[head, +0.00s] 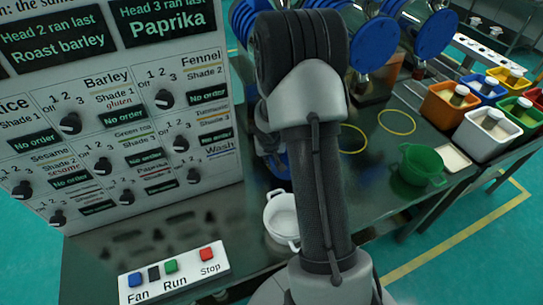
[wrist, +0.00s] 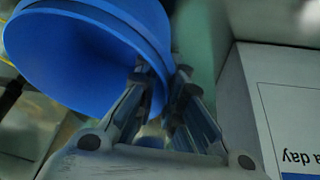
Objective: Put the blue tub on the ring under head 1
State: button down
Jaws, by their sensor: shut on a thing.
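The blue tub (wrist: 90,55) fills the upper left of the wrist view, tilted in that picture. My gripper (wrist: 162,82) is shut on its wall near the rim, one finger on each side. In the head view my arm hides the gripper and most of the tub; a small blue patch (head: 279,162) shows left of the arm. Two yellow rings lie on the dark bench: one right of my arm (head: 397,122), another partly hidden by it (head: 352,138). I cannot tell which ring is under head 1. Blue round sieve heads (head: 437,34) stand behind them.
A control panel (head: 120,125) with knobs stands left. A white pot (head: 284,217) and a button box (head: 175,272) are on the near bench. A green pot (head: 421,165) stands right, before several coloured bins (head: 488,135). A pale box-like surface (wrist: 285,105) is close right in the wrist view.

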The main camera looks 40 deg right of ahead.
notch_tip(320, 180, down, 3)
jog(key=shift+b, duration=0.7)
jog(key=shift+w+d+f, duration=0.15)
jog(key=shift+f, duration=0.05)
jog(key=w+d+p, duration=0.1)
jog(key=p, duration=0.1)
jog(key=w+r+p, duration=0.1)
jog(key=p, duration=0.1)
jog(key=shift+w+d, duration=0.15)
jog(key=shift+d, duration=0.25)
jog(key=shift+w+d+f+p, duration=0.15)
jog(key=shift+w+d+p, duration=0.5)
jog(key=shift+w+p, duration=0.35)
jog(key=shift+w+d+p, duration=0.75)
jog(key=shift+w+p, duration=0.05)
jog(key=shift+p, duration=0.35)
jog(key=shift+w+f+b, duration=0.1)
jog(key=shift+f+b, duration=0.2)
jog(key=shift+f, duration=0.45)
jog(key=shift+f+b, duration=0.25)
jog(key=shift+b, duration=0.2)
jog(key=c, duration=1.7)
grip_release()
jog(key=shift+r, duration=0.1)
